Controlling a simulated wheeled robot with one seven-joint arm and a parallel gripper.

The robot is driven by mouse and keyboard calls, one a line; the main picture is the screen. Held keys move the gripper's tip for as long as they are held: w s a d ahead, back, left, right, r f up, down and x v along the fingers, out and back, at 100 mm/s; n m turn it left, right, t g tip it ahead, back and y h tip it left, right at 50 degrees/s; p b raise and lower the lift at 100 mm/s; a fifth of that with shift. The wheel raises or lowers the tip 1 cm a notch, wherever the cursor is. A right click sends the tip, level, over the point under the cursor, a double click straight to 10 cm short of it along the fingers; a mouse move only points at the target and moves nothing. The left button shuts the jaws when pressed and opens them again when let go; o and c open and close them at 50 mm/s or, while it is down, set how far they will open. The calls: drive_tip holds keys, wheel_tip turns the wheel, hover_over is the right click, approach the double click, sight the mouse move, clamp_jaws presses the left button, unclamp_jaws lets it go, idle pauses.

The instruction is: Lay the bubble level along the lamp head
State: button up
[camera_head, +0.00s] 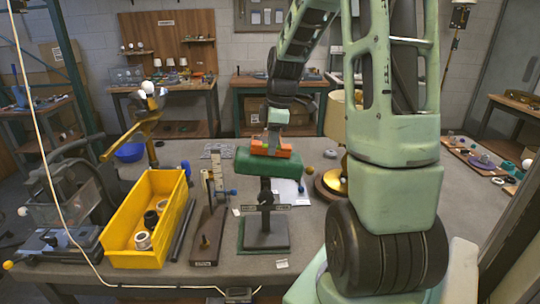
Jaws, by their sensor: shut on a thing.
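The lamp head (258,168) looks like a long dark green body. It sits atop a dark upright post on a stand (264,231) on the grey table. An orange bar (287,151), which I take to be the bubble level, is right above the lamp head, lengthwise along it. It appears to touch or nearly touch the top; I cannot tell which. My gripper (273,144) comes down from above and is shut on the orange bar. The fingers hide part of the bar's middle, and its vial cannot be made out.
A yellow bin (130,232) holding dark and pale rings stands left on the table. A wooden stand with a scale (208,220) is close left of the lamp stand.

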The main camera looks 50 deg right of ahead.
idle(0.3)
drive_tip(key=o, duration=1.1)
drive_tip(key=r, duration=0.5)
drive_tip(key=s+d+r+b, duration=0.1)
drive_tip(key=r, duration=0.5)
drive_tip(key=s+r+b, duration=0.1)
drive_tip(key=r, duration=0.5)
drive_tip(key=shift+d+r, duration=0.1)
drive_tip(key=shift+d, duration=0.2)
drive_tip(key=w+a+f, duration=0.1)
drive_tip(key=a+f, duration=0.4)
drive_tip(key=a, duration=0.7)
drive_tip(key=w+a+f, duration=0.2)
drive_tip(key=a+f, duration=0.3)
drive_tip(key=a, duration=0.8)
drive_tip(key=shift+g, duration=0.6)
drive_tip(key=s+a+f, duration=0.3)
drive_tip(key=s+a, duration=0.2)
drive_tip(key=s, duration=0.1)
drive_tip(key=s+a+f, duration=0.4)
drive_tip(key=s+a, duration=0.2)
drive_tip(key=s+a+f, duration=0.4)
drive_tip(key=s+a, duration=0.2)
drive_tip(key=shift+s+f, duration=0.1)
drive_tip(key=shift+s, duration=0.1)
